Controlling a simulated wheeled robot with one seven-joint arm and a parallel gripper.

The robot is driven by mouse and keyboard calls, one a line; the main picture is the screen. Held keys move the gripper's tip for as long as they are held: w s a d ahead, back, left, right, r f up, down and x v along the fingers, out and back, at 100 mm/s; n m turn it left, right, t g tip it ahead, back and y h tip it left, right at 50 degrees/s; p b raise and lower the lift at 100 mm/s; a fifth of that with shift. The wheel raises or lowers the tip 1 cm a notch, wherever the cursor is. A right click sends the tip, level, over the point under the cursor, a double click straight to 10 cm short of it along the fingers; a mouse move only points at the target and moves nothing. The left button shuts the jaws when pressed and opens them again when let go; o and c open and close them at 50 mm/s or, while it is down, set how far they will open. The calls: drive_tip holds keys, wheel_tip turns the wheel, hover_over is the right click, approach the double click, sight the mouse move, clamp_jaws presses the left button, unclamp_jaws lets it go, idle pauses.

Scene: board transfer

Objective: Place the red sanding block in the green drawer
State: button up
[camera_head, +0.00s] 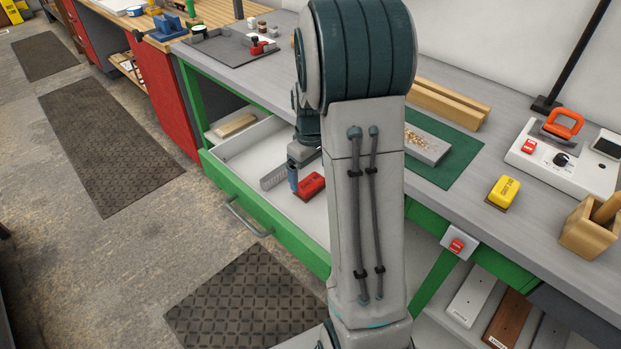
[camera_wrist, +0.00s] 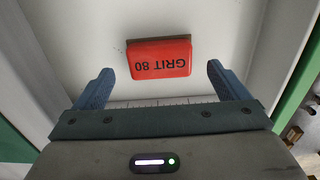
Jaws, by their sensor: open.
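The red sanding block (camera_head: 311,186) lies on the white floor of the open green drawer (camera_head: 262,205). In the wrist view the block (camera_wrist: 159,58) reads "GRIT 80", and the drawer's pale floor (camera_wrist: 200,20) surrounds it. My gripper (camera_head: 291,178) is inside the drawer area, just left of the block. In the wrist view its two blue fingers (camera_wrist: 159,82) are spread wide and empty, with the block lying beyond and between them, apart from both. My arm hides part of the drawer's right side in the head view.
The grey bench top (camera_head: 470,108) above holds a green mat (camera_head: 462,165), a yellow block (camera_head: 503,190) and a white device with an orange handle (camera_head: 556,150). A red button box (camera_head: 458,244) is on the bench front. Floor is clear left of the drawer.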

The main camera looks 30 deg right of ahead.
sight(310, 182)
wheel_tip(310, 182, up, 7)
drive_tip(key=s+a+r+m+t, duration=0.1)
drive_tip(key=s+a+r+m, duration=0.1)
drive_tip(key=s+a, duration=0.4)
drive_tip(key=s+a+r+m+t, duration=0.1)
drive_tip(key=s+a, duration=0.5)
drive_tip(key=s, duration=0.7)
drive_tip(key=shift+a+r+m+t, duration=0.25)
drive_tip(key=shift+r+m, duration=0.25)
drive_tip(key=shift+r, duration=0.3)
drive_tip(key=shift+d, duration=0.1)
